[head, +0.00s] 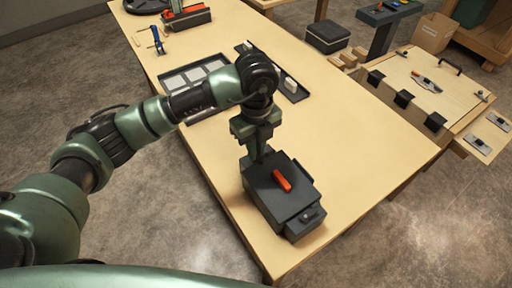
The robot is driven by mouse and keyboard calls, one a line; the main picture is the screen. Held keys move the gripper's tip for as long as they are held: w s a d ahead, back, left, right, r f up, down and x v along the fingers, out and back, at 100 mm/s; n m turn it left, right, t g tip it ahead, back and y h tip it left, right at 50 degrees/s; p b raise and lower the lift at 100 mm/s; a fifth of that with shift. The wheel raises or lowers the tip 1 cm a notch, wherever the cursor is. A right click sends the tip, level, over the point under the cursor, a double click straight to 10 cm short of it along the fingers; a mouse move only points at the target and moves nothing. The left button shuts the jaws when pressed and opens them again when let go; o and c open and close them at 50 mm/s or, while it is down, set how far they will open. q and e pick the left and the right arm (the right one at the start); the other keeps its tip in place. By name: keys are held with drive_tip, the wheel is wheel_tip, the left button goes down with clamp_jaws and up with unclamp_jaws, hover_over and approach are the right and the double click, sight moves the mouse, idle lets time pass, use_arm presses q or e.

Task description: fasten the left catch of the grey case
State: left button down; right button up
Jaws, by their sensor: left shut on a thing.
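The grey case (268,203) stands near the front end of the wooden workbench, its lid down, with a red handle (282,180) on top. A small dark part with a knob (308,216) juts from its near right side. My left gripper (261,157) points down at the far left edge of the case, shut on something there. The left catch is hidden behind the gripper, so its position cannot be seen. My right gripper is not in view.
The workbench (350,140) is clear to the right of the case. Behind my left arm lies a dark tray with light panels (190,77). A blue clamp-like tool (158,42) lies farther back.

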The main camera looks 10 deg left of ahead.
use_arm(q)
drive_tip(key=c, duration=1.5)
unclamp_jaws()
drive_tip(key=shift+o, duration=0.2)
wheel_tip(320, 180, up, 8)
drive_tip(key=shift+f+b, duration=0.1)
drive_tip(key=shift+b, duration=0.75)
